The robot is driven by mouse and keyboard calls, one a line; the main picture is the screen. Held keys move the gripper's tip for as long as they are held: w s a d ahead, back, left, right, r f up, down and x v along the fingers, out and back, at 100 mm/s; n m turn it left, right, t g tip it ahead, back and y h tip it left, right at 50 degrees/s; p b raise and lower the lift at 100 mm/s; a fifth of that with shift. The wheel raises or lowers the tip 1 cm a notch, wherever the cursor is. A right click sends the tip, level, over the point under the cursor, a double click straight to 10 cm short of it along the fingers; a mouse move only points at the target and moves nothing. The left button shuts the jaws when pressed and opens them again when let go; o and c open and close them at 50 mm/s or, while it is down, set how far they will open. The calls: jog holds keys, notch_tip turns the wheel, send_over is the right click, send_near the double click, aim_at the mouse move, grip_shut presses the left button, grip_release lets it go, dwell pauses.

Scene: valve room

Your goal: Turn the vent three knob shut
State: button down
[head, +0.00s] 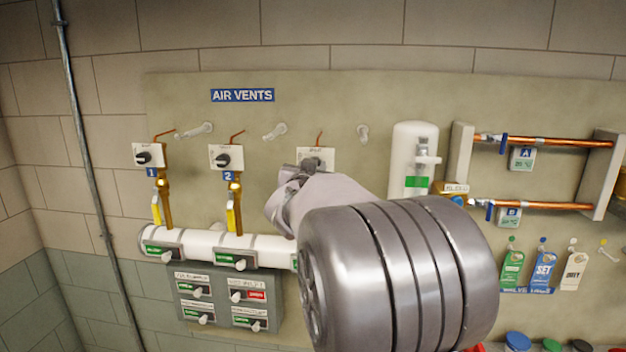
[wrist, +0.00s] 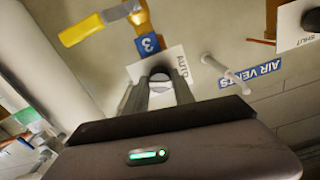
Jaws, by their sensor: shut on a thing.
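The vent three knob (wrist: 160,74) is a small dark round knob on a white plate (wrist: 178,60), with the word AUTO beside it and a blue 3 label (wrist: 148,44) by the plate. My gripper (wrist: 161,92) has one finger on each side of the knob and is shut on it. The fingers hide part of the knob, so its exact pointing direction is hard to tell. In the head view the vent three plate (head: 320,153) shows just above my gripper (head: 306,170), and my arm hides the knob and the pipe below.
Vent knobs one (head: 143,155) and two (head: 222,156) are to the left on the panel. A yellow lever (wrist: 95,25) is close to the knob. A clear peg (wrist: 226,70) sticks out nearby. A white cylinder (head: 412,160) stands to the right.

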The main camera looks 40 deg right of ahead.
jog(key=shift+m+b, duration=3.8)
jog(key=shift+m, duration=3.1)
jog(key=c, duration=1.1)
grip_release()
jog(key=shift+o, duration=0.2)
